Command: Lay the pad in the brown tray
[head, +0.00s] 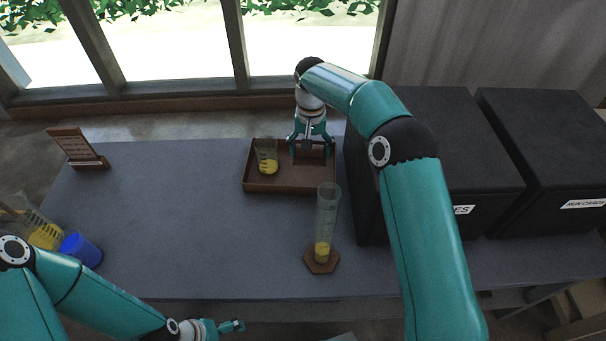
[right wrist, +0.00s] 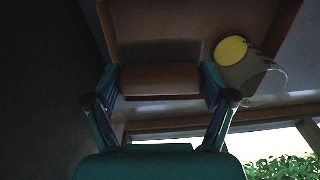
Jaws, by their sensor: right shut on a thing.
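The brown tray (head: 262,187) sits near the back of the grey table, with a beaker standing in its left part. My right gripper (head: 309,147) reaches down over the tray's right part, beside the beaker. In the right wrist view my right gripper (right wrist: 160,82) is shut on the pad (right wrist: 160,79), a brown block held across between the two fingers. The tray floor lies close behind the pad; I cannot tell whether they touch. My left gripper (head: 237,326) is low at the table's front edge, away from the tray, and its jaw opening is unclear.
The beaker (head: 266,157) holds yellow contents. A tall cylinder (head: 327,215) with a brown hexagonal foot stands in front of the tray. Black boxes (head: 440,130) stand close at the right. A blue cup (head: 81,249) and a small wooden stand (head: 77,147) are at the left. The middle-left table is clear.

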